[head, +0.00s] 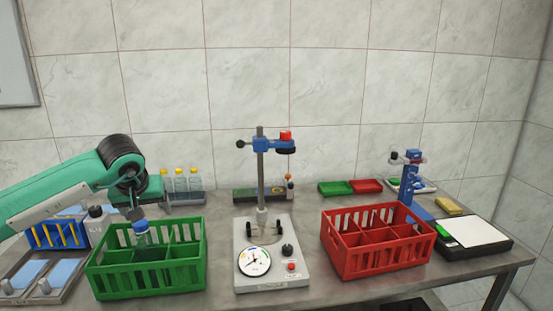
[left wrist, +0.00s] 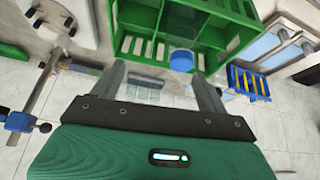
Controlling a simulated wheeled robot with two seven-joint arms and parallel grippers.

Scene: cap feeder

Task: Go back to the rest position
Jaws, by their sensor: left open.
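My left gripper (head: 137,213) is above the left part of the green crate (head: 150,280), just over a bottle with a blue cap (head: 140,227). In the left wrist view its two fingers (left wrist: 163,85) are spread apart with nothing held between them. The blue cap (left wrist: 181,60) shows beyond the fingertips, nearer the right-hand finger. The bottle stands in a compartment of the green crate, which also shows in the wrist view (left wrist: 212,35). Whether a finger touches the cap cannot be told. My right gripper is in neither view.
A stand with a dial base (head: 272,265) is mid-table, with a red divided crate (head: 375,262) to its right. Yellow-capped bottles (head: 181,186) stand behind the green crate.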

